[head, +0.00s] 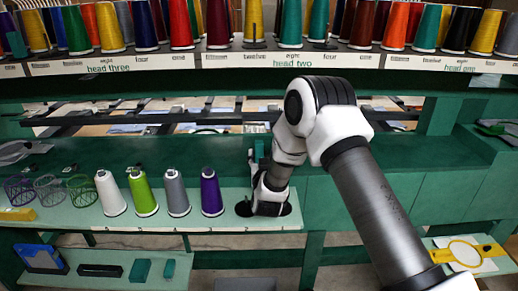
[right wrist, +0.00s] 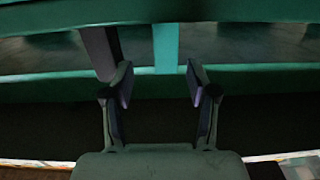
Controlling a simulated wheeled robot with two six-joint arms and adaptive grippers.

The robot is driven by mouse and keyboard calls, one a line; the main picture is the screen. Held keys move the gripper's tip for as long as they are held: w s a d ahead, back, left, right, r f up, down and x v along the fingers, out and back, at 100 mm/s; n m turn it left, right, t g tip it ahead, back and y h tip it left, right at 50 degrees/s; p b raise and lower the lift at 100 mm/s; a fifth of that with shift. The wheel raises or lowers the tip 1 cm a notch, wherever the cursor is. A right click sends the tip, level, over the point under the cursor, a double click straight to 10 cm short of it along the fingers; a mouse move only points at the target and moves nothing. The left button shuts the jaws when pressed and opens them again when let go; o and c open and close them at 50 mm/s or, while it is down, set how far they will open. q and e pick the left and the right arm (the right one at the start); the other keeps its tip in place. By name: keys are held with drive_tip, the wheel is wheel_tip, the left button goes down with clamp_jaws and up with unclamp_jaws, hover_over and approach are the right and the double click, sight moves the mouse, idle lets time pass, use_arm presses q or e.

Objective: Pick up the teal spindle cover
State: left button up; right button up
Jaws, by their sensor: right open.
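I cannot single out the teal spindle cover with certainty. Two teal blocks lie on the lower shelf in the head view, a larger one (head: 140,270) and a smaller one (head: 169,269). A small upright teal piece (head: 258,150) shows beside my right wrist; what it is I cannot tell. My right gripper (right wrist: 160,86) is open with nothing between its fingers. In the head view the end of my right arm (head: 270,196) is low at the right end of the cone shelf, over dark round pads. A bright teal strip (right wrist: 165,48) stands beyond the fingertips. My left gripper is not in view.
White (head: 110,195), green (head: 143,194), grey (head: 176,194) and purple (head: 211,193) cones stand in a row left of my right arm. Wire baskets (head: 50,190) stand farther left. Many thread cones line the rack above. A yellow-handled tool (head: 466,252) lies at the right.

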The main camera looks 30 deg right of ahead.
sight(259, 149)
drive_tip(key=p+x, duration=0.1)
drive_tip(key=x, duration=0.1)
drive_tip(key=p+x, duration=0.1)
drive_tip(key=x, duration=0.1)
drive_tip(key=shift+w+a, duration=0.15)
drive_tip(key=shift+w, duration=0.7)
drive_tip(key=shift+s, duration=0.1)
drive_tip(key=c, duration=0.9)
drive_tip(key=shift+r, duration=0.1)
